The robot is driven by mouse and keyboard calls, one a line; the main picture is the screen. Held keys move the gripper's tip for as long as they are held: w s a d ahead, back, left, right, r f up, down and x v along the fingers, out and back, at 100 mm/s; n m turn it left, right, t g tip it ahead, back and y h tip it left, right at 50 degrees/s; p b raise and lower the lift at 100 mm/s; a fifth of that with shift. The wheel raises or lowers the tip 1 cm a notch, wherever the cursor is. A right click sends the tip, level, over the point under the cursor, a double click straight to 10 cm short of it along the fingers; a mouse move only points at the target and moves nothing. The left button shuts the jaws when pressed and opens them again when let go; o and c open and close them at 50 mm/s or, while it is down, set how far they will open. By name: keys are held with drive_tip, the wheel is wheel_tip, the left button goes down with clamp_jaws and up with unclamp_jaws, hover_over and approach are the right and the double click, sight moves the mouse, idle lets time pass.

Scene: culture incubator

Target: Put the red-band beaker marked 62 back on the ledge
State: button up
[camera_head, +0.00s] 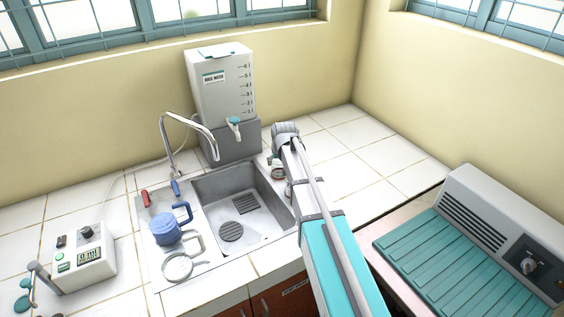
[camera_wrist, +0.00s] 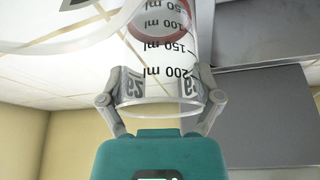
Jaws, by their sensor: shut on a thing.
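The clear beaker (camera_wrist: 168,58) with a red band and printed millilitre marks is in the wrist view. Its print appears upside down, and a number label is partly covered by the fingers, so I cannot read it surely. My gripper (camera_wrist: 161,92) is shut on the beaker, one finger on each side of its wall. In the head view my arm reaches over the counter at the right of the sink (camera_head: 245,207), with my gripper (camera_head: 277,168) small near the sink's right back corner. The beaker cannot be made out there. I cannot tell which surface is the ledge.
A white water tank (camera_head: 220,90) on a grey stand and a curved tap (camera_head: 190,130) stand behind the sink. A blue jug (camera_head: 167,228) and a clear jug (camera_head: 180,265) are left of it. A teal-topped device (camera_head: 450,265) is at right. White tiles behind my arm are clear.

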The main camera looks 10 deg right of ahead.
drive_tip(key=shift+f, duration=0.15)
drive_tip(key=o, duration=1.1)
drive_tip(key=shift+r, duration=0.2)
drive_tip(key=p+v, duration=1.1)
drive_tip(key=v, duration=0.1)
idle(0.5)
drive_tip(key=shift+s, duration=0.15)
